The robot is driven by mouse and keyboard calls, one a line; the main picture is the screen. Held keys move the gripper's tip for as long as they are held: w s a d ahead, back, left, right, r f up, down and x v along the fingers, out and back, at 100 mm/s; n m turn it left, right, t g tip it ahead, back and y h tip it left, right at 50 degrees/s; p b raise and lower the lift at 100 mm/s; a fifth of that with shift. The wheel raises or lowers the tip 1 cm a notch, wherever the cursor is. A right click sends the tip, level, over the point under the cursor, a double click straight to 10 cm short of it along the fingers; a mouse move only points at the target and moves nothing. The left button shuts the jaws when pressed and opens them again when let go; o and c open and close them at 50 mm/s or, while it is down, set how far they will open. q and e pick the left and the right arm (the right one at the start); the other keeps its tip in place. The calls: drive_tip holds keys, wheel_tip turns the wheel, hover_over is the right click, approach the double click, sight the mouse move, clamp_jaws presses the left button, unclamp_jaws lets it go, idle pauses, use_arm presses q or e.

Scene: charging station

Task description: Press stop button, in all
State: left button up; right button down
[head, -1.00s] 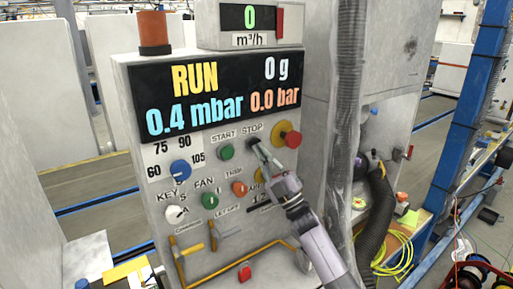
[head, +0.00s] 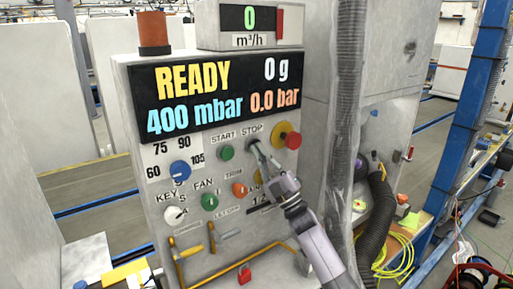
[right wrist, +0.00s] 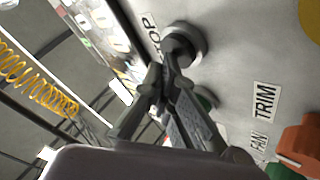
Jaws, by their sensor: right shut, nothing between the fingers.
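The control panel (head: 140,215) stands upright in front of me. Its display (head: 205,95) reads READY, 0 g, 400 mbar and 0.0 bar. The dark stop button (head: 252,143) sits under the STOP label, and it also shows in the right wrist view (right wrist: 184,44) as a round dark knob. My right gripper (head: 258,150) is shut and empty, with its fingertips at the stop button. In the right wrist view the fingertips overlap the button's lower edge and seem to touch it. My left gripper is not in view.
The green start button (head: 227,153) is just left of the stop button. A red knob on a yellow base (head: 291,140) is to the right. Several other knobs lie below. A ribbed hose (head: 347,110) and a blue post (head: 465,120) stand at the right.

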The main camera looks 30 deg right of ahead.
drive_tip(key=shift+w, duration=0.15)
idle(0.4)
drive_tip(key=shift+s, duration=0.9)
drive_tip(key=shift+p, duration=0.3)
drive_tip(key=s, duration=0.1)
drive_tip(key=s+p, duration=0.1)
drive_tip(key=s, duration=0.1)
drive_tip(key=s+p, duration=0.1)
drive_tip(key=s, duration=0.1)
drive_tip(key=shift+d, duration=0.25)
